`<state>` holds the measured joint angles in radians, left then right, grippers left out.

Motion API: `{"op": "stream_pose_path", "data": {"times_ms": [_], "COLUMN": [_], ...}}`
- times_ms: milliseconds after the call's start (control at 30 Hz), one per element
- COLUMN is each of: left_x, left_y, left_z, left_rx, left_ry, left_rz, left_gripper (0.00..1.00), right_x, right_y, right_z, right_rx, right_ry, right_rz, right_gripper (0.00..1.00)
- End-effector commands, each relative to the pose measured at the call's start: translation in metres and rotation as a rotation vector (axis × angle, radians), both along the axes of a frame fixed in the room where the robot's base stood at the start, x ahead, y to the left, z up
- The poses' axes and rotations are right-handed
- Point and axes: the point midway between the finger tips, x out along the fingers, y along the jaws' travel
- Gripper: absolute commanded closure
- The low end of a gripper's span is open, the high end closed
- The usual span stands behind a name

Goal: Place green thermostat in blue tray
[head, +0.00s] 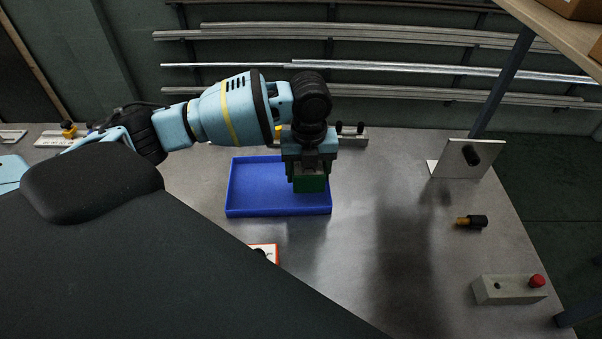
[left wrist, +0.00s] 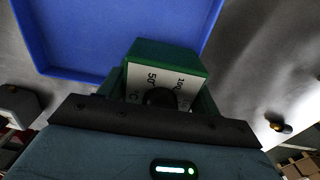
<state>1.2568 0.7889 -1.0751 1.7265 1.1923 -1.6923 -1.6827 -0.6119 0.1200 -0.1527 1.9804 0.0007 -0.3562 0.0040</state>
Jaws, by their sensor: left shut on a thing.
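The green thermostat (head: 309,183) is a green box held in my left gripper (head: 309,172), over the right part of the blue tray. In the left wrist view the thermostat (left wrist: 166,58) shows a white dial face with numbers and a dark knob, partly hidden by the gripper. The blue tray (head: 250,211) lies on the metal table and looks empty. In the left wrist view the tray (left wrist: 80,76) lies beyond the thermostat. Whether the thermostat touches the tray floor I cannot tell. My right gripper is not in view.
On the metal table (head: 360,240), a plate with a black knob (head: 468,160) stands at the right. A black and brass part (head: 472,221) and a grey box with a red button (head: 508,289) are nearer. An orange-edged card (head: 265,252) lies in front of the tray.

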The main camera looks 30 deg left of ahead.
Motion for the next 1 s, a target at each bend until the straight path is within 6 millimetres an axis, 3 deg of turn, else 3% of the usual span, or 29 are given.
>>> {"op": "stream_pose_path", "data": {"times_ms": [467,700,1000], "left_x": [0.010,0.011,0.011], "left_y": [0.024,0.025,0.024], "left_z": [-0.002,-0.034,-0.037], "left_rx": [0.001,0.000,-0.001], "left_ry": [-0.001,0.000,-0.002], "left_rz": [0.003,-0.001,-0.001], "left_gripper": [0.64,0.64,0.64], "right_x": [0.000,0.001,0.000], "right_y": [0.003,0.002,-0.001], "right_z": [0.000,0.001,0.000], "right_rx": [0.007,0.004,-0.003], "right_ry": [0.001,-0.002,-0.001], "right_rz": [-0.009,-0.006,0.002], "right_gripper": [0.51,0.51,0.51]}}
